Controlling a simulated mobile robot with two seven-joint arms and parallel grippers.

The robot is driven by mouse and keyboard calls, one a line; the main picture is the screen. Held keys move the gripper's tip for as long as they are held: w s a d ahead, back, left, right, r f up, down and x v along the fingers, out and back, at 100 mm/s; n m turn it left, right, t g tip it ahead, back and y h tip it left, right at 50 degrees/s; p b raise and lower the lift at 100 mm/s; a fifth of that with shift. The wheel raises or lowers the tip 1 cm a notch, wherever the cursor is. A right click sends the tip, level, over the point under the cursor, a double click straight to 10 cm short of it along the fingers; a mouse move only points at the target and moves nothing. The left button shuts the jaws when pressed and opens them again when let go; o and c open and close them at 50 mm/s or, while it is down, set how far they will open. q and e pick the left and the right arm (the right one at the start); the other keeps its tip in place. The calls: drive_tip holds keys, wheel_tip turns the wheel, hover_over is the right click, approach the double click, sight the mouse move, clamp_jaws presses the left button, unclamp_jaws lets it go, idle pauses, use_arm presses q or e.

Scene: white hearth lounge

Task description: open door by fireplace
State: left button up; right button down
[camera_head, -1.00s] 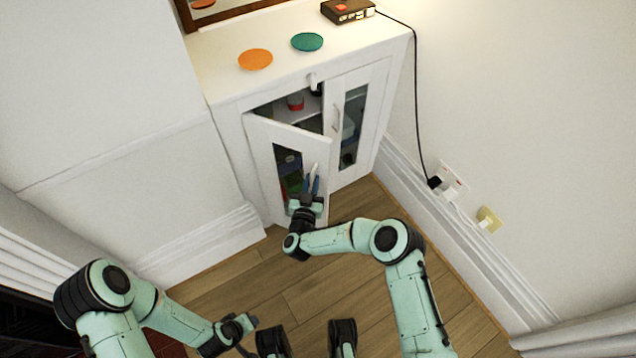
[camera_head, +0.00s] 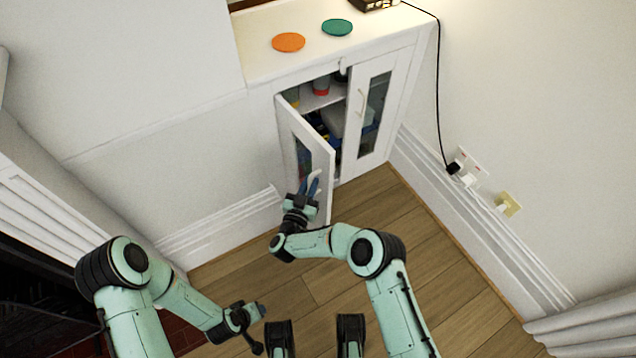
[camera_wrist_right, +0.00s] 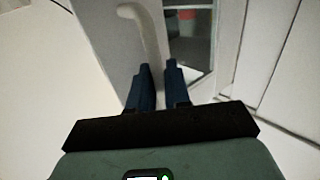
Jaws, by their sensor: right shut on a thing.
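The white cabinet (camera_head: 262,66) stands against the wall. Its left door (camera_head: 322,150), with a glass pane, is swung partly open toward me. Its right door (camera_head: 385,85) is shut and has a white handle. My right gripper (camera_head: 311,186) is at the outer part of the open left door, shut on its pale curved handle (camera_head: 314,175). In the right wrist view the handle (camera_wrist_right: 138,14) runs down to between the dark blue fingers (camera_wrist_right: 158,85). My left gripper (camera_head: 258,312) hangs low over the floor, away from the cabinet; its fingers are too small to read.
An orange disc (camera_head: 289,42) and a teal disc (camera_head: 337,27) lie on the cabinet top. Items stand on shelves inside, including a red and grey container (camera_head: 321,86). A dark fireplace opening (camera_head: 40,290) is at lower left. Wooden floor (camera_head: 400,215) before the cabinet is clear.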

use_arm(q)
drive_tip(key=shift+s+a, duration=0.15)
drive_tip(key=shift+a, duration=0.15)
use_arm(e)
drive_tip(key=shift+s+a, duration=0.15)
drive_tip(key=shift+a, duration=0.35)
drive_tip(key=shift+s+a, duration=0.15)
drive_tip(key=shift+a, duration=0.35)
drive_tip(key=c, duration=1.3)
unclamp_jaws()
drive_tip(key=shift+o, duration=0.2)
use_arm(q)
drive_tip(key=s+d+r+g+h+p, duration=0.1)
drive_tip(key=s+d+r+p, duration=0.1)
drive_tip(key=s, duration=0.3)
drive_tip(key=shift+d+r+g+p, duration=0.25)
drive_tip(key=shift+r+g+p, duration=0.05)
drive_tip(key=shift+r+p, duration=0.35)
use_arm(e)
drive_tip(key=v, duration=1.3)
drive_tip(key=shift+s, duration=0.2)
drive_tip(key=shift+a, duration=0.1)
